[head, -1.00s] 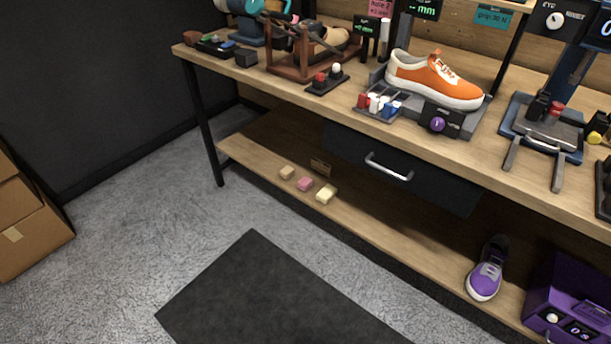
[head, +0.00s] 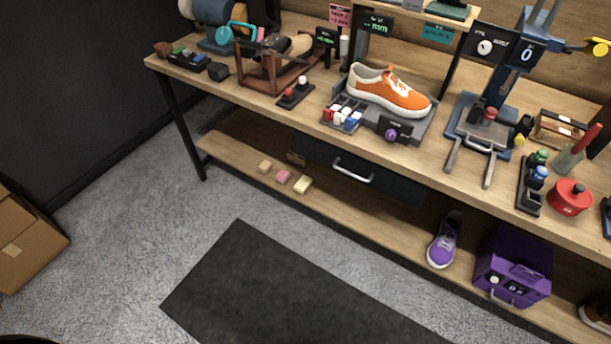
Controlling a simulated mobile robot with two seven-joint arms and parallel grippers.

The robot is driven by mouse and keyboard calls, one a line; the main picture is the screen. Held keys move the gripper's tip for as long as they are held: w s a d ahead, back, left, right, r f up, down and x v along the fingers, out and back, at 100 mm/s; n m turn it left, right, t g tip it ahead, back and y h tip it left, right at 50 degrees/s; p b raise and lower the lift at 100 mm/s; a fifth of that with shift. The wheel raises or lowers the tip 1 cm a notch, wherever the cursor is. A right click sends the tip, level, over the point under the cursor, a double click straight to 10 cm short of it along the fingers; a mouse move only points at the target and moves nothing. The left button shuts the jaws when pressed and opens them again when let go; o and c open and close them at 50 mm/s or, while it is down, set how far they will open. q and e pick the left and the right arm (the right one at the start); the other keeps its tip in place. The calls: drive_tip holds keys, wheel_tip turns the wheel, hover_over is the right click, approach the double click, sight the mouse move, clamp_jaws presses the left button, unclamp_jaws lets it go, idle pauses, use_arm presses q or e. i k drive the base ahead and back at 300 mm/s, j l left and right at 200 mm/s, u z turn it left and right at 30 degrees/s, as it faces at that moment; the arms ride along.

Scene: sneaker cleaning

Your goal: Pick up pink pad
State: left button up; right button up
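The pink pad (head: 283,176) lies on the lower shelf of the workbench, near its front edge. It sits between a tan pad (head: 265,167) on its left and a pale yellow pad (head: 303,184) on its right, with small gaps between them. A small brown label (head: 296,159) stands behind the pads. Neither of my grippers shows in the head view.
The lower shelf (head: 350,213) is bare to the right of the pads, up to a purple sneaker (head: 444,240) and a purple box (head: 513,268). A closed drawer (head: 320,156) hangs above. A dark mat (head: 290,290) covers the floor in front. Cardboard boxes (head: 28,240) stand at left.

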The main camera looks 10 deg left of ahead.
sight(284, 174)
drive_tip(key=i+j+z, duration=0.2)
drive_tip(key=z, duration=0.2)
drive_tip(key=i+j+z, duration=0.15)
drive_tip(key=j+z, duration=0.25)
drive_tip(key=i+j+z, duration=0.15)
drive_tip(key=j+z, duration=0.6)
drive_tip(key=i+j+z, duration=0.1)
drive_tip(key=j, duration=0.95)
drive_tip(key=i+j+z, duration=0.1)
drive_tip(key=j, duration=0.95)
